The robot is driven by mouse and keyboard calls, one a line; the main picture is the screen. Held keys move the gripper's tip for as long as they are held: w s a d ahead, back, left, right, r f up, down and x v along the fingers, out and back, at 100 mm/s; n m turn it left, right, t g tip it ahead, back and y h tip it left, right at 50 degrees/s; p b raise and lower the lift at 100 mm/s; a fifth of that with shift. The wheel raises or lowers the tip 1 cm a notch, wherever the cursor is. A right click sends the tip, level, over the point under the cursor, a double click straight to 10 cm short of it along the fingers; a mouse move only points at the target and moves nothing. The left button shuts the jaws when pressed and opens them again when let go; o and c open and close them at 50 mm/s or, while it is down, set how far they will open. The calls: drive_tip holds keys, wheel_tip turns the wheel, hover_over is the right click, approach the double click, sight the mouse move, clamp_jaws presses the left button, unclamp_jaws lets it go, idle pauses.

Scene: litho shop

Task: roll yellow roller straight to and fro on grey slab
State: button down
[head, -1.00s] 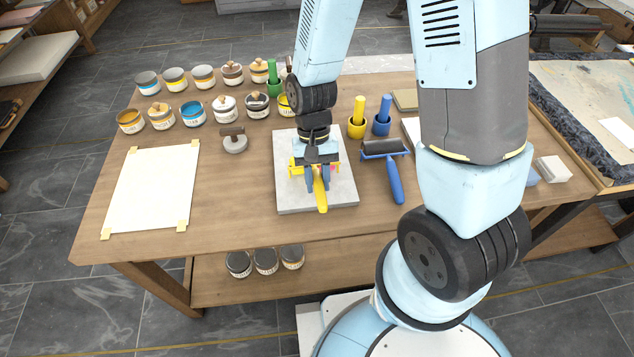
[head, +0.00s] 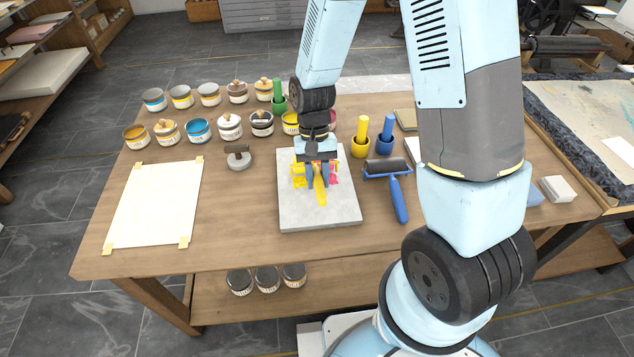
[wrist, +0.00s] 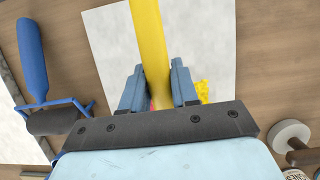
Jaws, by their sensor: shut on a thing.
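The yellow roller (head: 321,192) is on the grey slab (head: 318,215), its handle pointing toward the front edge. My gripper (head: 318,180) is shut on its handle from above. In the wrist view the yellow handle (wrist: 149,40) runs between the two blue fingers (wrist: 158,86). The roller's drum is mostly hidden by my gripper, so I cannot tell its contact with the slab. Yellow and pink patches show on the slab around the gripper; a yellow patch (wrist: 203,90) also shows in the wrist view.
A blue-handled roller (head: 398,198) lies right of the slab. Yellow (head: 360,148) and blue (head: 384,145) pots with upright handles stand behind it. A taped white sheet (head: 155,205) lies front left.

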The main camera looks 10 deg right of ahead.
drive_tip(key=shift+w, duration=3.9)
drive_tip(key=shift+r, duration=1.45)
